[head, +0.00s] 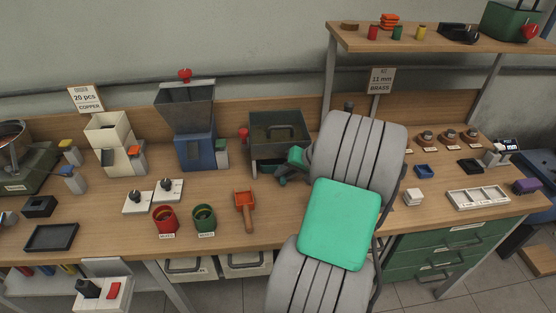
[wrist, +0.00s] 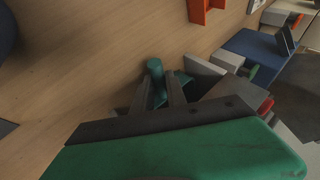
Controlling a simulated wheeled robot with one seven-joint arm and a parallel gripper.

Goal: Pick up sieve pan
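A dark grey, box-like unit (head: 280,126) stands at the back middle of the bench, with a lighter grey lower part. I take it to hold the sieve pan, but cannot clearly tell the pan apart from it. My gripper (head: 284,178) is low in front of this unit, partly hidden by my arm. In the wrist view my gripper (wrist: 161,80) has two dark fingers spread apart. A green, rounded, handle-like piece (wrist: 155,67) lies just beyond the fingertips, near the left finger. It does not look clamped. My palm and fingers hide part of the unit.
An orange scoop (head: 245,208), a red cup (head: 165,219) and a green cup (head: 204,217) stand to the left. A blue hopper machine (head: 195,147) and a red knob (head: 243,134) are close by. A shelf (head: 440,39) overhangs at right. Bare bench lies around the scoop.

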